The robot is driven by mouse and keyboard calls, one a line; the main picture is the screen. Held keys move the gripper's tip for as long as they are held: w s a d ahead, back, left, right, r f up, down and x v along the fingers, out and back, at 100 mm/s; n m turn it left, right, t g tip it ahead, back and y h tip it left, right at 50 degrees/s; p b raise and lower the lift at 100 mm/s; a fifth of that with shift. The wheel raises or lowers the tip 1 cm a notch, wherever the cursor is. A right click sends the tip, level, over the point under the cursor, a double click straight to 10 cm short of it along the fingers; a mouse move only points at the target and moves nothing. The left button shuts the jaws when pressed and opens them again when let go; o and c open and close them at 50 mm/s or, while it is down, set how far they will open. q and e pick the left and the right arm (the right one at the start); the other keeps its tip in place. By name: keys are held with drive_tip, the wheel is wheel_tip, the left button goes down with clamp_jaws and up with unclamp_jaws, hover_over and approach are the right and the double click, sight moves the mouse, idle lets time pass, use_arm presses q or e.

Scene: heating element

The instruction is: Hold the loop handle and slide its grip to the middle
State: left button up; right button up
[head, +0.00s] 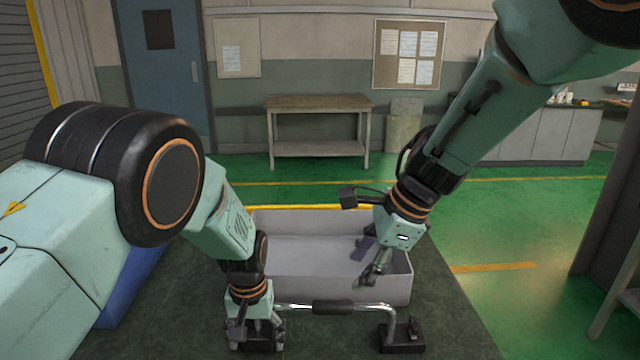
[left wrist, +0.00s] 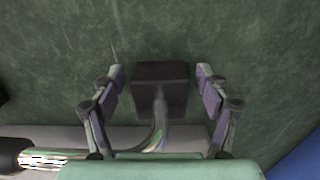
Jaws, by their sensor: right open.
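The loop handle is a shiny metal bar (head: 372,308) bent down at both ends into black end blocks, with a black grip (head: 333,307) near the middle of its span. The right block (head: 403,337) is in plain view; the left block (left wrist: 160,85) is mostly hidden by my gripper in the head view. My left gripper (head: 256,341) points down over the left block. In the left wrist view its fingers are open, one on each side of the block, with gaps. My right gripper (head: 374,272) is open and empty, above the grey bin, higher than the handle.
The grey bin (head: 310,285) stands just behind the handle on a dark green surface (head: 455,320). A blue object (head: 130,295) lies at the left, partly behind my left arm. A wooden table (head: 320,103) stands far back. The surface right of the handle is clear.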

use_arm(q)
drive_tip(key=shift+o, duration=0.2)
wheel_tip(320, 180, up, 12)
idle(0.6)
wheel_tip(320, 180, down, 12)
drive_tip(key=shift+r, duration=0.2)
drive_tip(key=shift+f, duration=0.25)
use_arm(e)
drive_tip(key=x, duration=0.4)
drive_tip(key=shift+f, duration=0.1)
idle(0.4)
